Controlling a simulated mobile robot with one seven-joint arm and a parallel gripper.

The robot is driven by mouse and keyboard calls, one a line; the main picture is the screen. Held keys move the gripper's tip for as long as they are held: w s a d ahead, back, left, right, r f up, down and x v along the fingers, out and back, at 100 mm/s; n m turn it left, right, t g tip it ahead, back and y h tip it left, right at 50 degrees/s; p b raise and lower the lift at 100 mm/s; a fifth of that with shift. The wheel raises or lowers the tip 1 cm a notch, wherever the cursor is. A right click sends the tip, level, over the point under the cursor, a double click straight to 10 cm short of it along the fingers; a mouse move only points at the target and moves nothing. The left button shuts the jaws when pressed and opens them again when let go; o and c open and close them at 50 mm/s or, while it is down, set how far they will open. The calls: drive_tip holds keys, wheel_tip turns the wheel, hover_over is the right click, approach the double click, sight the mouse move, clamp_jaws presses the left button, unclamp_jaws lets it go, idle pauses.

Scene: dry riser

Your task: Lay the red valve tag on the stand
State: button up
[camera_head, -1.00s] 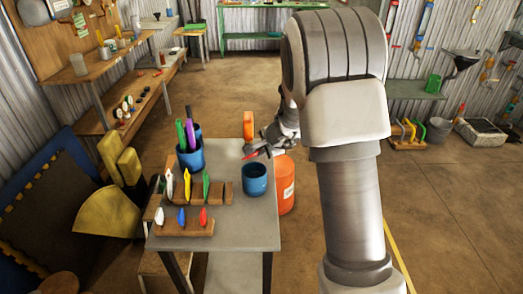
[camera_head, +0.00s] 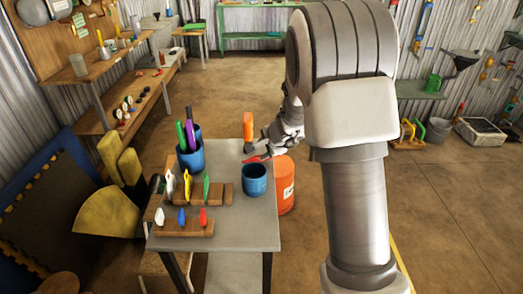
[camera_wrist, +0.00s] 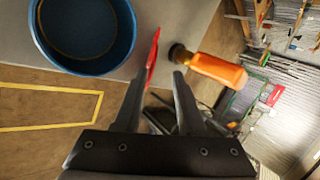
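A thin red tag (camera_head: 257,159) is at the tips of my gripper (camera_head: 272,152), above the far right edge of the grey table. In the wrist view the red tag (camera_wrist: 152,62) is nearly edge-on, against the left finger of my gripper (camera_wrist: 160,80). A narrow gap shows towards the right finger, but the tag travels with the gripper. On the table are a longer wooden rack (camera_head: 213,196) with white, yellow and green tags, and a shorter wooden rack (camera_head: 190,229) with small white, blue and red tags. I cannot tell which one is the stand.
A blue cup (camera_head: 254,180) stands close to my gripper, and also shows in the wrist view (camera_wrist: 125,40). A blue pot (camera_head: 191,160) with markers stands behind the longer rack. An orange item (camera_head: 248,125) is just beyond the tag. An orange bucket (camera_head: 286,190) stands right of the table.

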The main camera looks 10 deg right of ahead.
drive_tip(key=shift+p+v, duration=0.75)
drive_tip(key=shift+v, duration=1.95)
drive_tip(key=s+a+r+n+g+y+p, duration=0.15)
drive_tip(key=s+a+r+n, duration=0.25)
drive_tip(key=s+r, duration=0.4)
drive_tip(key=s+a+r+n+t+y+p, duration=0.1)
drive_tip(key=s+a+r+n+p, duration=0.2)
drive_tip(key=s+r+n, duration=0.5)
drive_tip(key=s+d+r+n+g+h+p, duration=0.1)
drive_tip(key=s+d+r+h+p, duration=0.1)
drive_tip(key=s, duration=0.6)
drive_tip(key=s+d+r+n+h+p, duration=0.2)
drive_tip(key=s+r, duration=0.3)
drive_tip(key=s, duration=0.3)
drive_tip(key=shift+d+r+g, duration=0.2)
drive_tip(key=shift+d+g, duration=0.15)
drive_tip(key=shift+d, duration=0.15)
